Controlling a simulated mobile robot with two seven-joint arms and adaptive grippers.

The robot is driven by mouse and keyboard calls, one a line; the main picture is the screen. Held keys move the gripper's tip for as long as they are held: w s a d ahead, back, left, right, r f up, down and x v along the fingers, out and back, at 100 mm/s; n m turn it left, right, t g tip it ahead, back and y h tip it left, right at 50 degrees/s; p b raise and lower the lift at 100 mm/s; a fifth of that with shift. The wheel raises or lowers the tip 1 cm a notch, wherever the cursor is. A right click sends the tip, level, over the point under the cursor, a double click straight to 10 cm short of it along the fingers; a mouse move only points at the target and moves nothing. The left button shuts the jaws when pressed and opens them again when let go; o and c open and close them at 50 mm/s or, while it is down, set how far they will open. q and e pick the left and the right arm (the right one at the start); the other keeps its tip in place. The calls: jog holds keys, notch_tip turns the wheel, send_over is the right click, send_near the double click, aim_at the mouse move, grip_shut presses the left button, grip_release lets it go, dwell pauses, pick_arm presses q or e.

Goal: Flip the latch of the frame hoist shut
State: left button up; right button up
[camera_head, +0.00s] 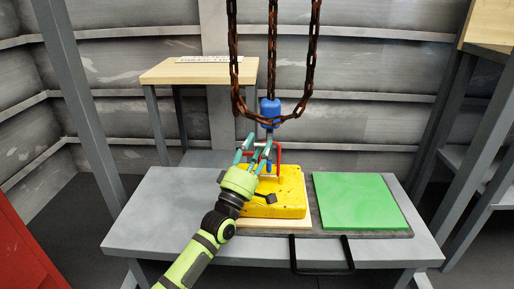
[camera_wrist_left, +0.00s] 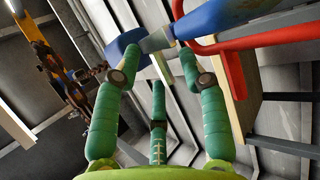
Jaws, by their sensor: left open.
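The frame hoist hangs on rusty chains, with a blue hook block (camera_head: 270,108) above the table. Below it, a red handle (camera_head: 278,152) stands on a yellow block (camera_head: 289,190). My left gripper (camera_head: 255,152) is open, its fingers raised just left of the hook and red handle. In the left wrist view, the tips of my left gripper (camera_wrist_left: 158,60) are close to a grey piece (camera_wrist_left: 158,40) between two blue parts (camera_wrist_left: 222,17). The red handle (camera_wrist_left: 230,72) passes close to the right finger. I cannot tell the latch's position or whether a finger touches it.
The yellow block sits on a light wooden board (camera_head: 272,223) on the grey table (camera_head: 150,215). A green panel (camera_head: 358,200) lies to the right, and a black handle (camera_head: 321,270) is at the front edge. A wooden-topped table (camera_head: 190,70) stands behind. Chains (camera_head: 312,45) hang above.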

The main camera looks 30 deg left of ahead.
pick_arm(q)
jog(key=shift+s+d+f, duration=0.1)
jog(key=shift+s+f, duration=0.3)
jog(key=shift+s, duration=0.05)
jog(key=v, duration=1.1)
jog(key=shift+r, duration=0.15)
